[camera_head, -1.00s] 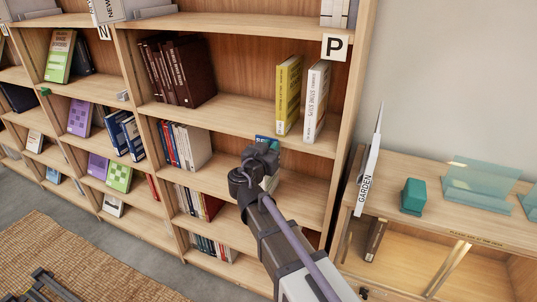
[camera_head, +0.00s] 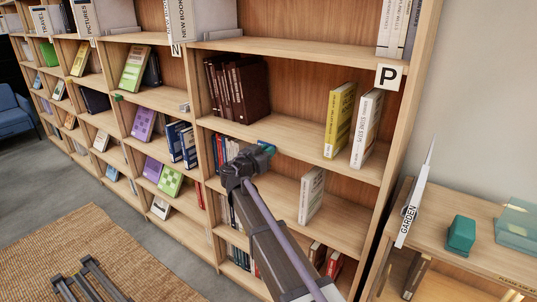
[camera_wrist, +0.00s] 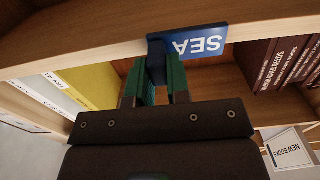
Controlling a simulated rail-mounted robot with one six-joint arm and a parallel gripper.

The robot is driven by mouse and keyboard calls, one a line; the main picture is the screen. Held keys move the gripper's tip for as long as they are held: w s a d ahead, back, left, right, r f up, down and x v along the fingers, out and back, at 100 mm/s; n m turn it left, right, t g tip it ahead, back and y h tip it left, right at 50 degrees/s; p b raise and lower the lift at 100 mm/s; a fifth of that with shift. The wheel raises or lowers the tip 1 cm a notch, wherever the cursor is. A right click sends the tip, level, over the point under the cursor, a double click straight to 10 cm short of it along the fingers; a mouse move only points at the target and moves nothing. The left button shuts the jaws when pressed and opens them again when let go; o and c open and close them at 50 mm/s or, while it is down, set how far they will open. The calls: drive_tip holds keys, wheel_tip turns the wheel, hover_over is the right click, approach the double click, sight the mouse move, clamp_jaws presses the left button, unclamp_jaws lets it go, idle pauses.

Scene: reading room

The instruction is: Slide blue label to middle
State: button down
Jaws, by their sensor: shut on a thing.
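The blue label (camera_wrist: 200,43) reads "SEA" in white, upside down in the wrist view, and lies against the front edge of a wooden shelf (camera_wrist: 70,42). My gripper (camera_wrist: 160,55) is shut on one end of it, with green fingers on a dark block. In the head view, a little blue of the label (camera_head: 268,147) shows past my gripper (camera_head: 262,155), on the edge of the shelf (camera_head: 310,150) that bears the dark-red books and the yellow book. My gripper hides most of the label there.
Dark-red books (camera_head: 240,90) stand left on that shelf; a yellow book (camera_head: 339,120) and a white book (camera_head: 366,128) stand right. A sign "P" (camera_head: 388,77) is on the shelf edge above. A small green piece (camera_head: 118,98) sits on a shelf edge farther left. The edge near the label looks clear.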

drive_tip(key=c, duration=1.1)
unclamp_jaws()
drive_tip(key=v, duration=1.1)
drive_tip(key=shift+d, duration=0.1)
